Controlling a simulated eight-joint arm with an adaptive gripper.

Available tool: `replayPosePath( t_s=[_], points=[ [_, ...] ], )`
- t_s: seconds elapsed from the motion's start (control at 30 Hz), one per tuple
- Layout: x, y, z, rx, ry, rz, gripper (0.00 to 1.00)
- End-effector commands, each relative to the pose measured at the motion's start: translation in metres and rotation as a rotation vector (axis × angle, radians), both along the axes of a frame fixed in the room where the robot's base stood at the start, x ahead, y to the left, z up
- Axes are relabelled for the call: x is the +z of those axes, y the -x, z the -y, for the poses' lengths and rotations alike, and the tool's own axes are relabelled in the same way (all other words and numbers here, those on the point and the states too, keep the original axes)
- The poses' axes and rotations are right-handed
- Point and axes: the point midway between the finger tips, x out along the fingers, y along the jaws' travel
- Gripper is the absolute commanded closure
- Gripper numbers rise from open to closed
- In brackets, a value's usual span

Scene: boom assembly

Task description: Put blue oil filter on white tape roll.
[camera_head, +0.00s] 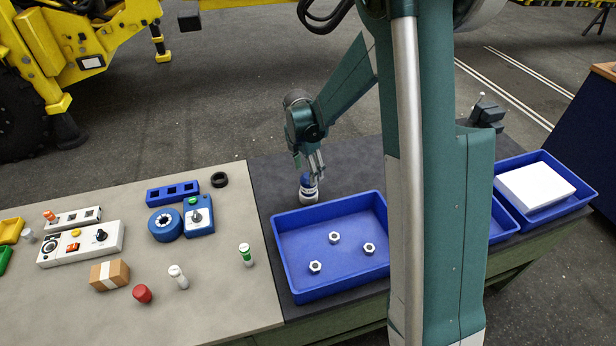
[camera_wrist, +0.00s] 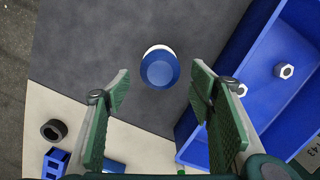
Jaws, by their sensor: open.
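The blue oil filter (camera_head: 307,182) stands upright on the dark mat, left of the blue bin with nuts. In the wrist view it shows from above as a blue round top (camera_wrist: 160,69) with a white rim behind it. A white round part (camera_head: 309,196) is directly under the blue in the head view. I cannot tell whether this is the white tape roll or part of the filter; no other white tape roll is clear. My gripper (camera_head: 312,165) is just above the filter, pointing down. Its fingers (camera_wrist: 160,86) are open, apart on either side of it.
A blue bin (camera_head: 294,278) with nuts is close to the right. Another bin (camera_head: 532,213) holds a white block (camera_head: 536,186). A black ring (camera_head: 219,180), a blue roll (camera_head: 154,228) and several small parts lie on the light board. Dark mat around the filter is clear.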

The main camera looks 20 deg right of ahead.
Motion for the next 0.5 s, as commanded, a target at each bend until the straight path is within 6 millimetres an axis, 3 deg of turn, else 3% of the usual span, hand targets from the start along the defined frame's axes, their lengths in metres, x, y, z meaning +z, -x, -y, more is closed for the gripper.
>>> replayPosePath(
  t_s=[0.2, 0.5],
  points=[
    [0.029, 0.002, -0.003, 0.000, 0.000, 0.000, 0.46],
    [0.050, 0.003, -0.005, 0.000, 0.000, 0.000, 0.46]
  ],
)
